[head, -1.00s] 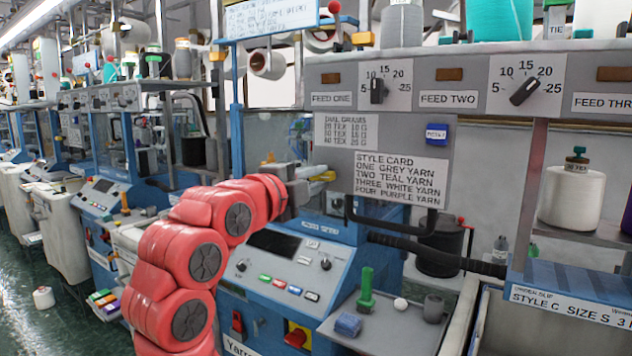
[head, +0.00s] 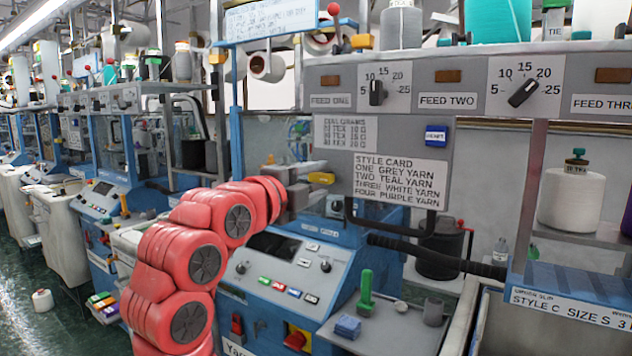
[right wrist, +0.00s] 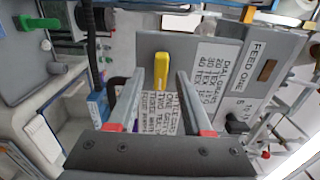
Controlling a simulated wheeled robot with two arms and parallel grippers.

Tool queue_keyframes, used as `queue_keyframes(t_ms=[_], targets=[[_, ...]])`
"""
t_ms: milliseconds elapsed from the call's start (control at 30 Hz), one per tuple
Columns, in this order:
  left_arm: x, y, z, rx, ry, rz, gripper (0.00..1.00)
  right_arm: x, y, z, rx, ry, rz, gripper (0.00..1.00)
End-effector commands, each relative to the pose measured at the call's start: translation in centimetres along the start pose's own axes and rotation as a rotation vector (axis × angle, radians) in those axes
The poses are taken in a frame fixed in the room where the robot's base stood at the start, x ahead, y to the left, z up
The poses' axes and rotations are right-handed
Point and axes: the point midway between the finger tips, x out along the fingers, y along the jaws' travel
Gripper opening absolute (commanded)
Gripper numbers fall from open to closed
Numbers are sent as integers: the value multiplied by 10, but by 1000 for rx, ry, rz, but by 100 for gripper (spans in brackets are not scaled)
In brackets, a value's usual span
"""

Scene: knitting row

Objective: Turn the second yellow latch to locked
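A yellow latch (head: 321,178) sits at the left edge of the grey panel with the style card, its bar lying nearly level in the head view. In the right wrist view the yellow latch (right wrist: 160,70) stands upright in the picture, in line with the gap between my fingers. My right gripper (head: 312,178), on the red arm, is at the latch. In the right wrist view my right gripper (right wrist: 160,80) is open, with a finger on each side of the latch and visible gaps. I cannot see any lock marking. My left gripper is out of view.
The style card (head: 400,180) is right of the latch. Below are a blue control console (head: 285,275) and a grey tray (head: 385,325) holding a green-handled tool (head: 366,293) and a blue block (head: 347,326). A black hose (head: 435,255) runs to the right.

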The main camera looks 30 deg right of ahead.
Motion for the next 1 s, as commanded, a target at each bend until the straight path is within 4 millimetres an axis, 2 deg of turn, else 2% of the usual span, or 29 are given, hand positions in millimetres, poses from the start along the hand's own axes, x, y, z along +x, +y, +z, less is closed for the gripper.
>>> queue_keyframes(t_ms=[267, 433, 567, 800, 1000], targets=[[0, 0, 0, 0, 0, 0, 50, -1, 0, 0, 0, -1, 0, 50], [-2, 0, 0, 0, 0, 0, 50, -19, 0, 2, 0, -6, 0, 50], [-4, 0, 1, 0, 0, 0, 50, -49, 1, 3, -1, -9, 0, 50], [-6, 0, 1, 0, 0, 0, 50, -114, 1, 2, 0, -9, 1, 50], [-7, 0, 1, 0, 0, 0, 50, -154, 1, 2, -3, -5, 1, 50]])
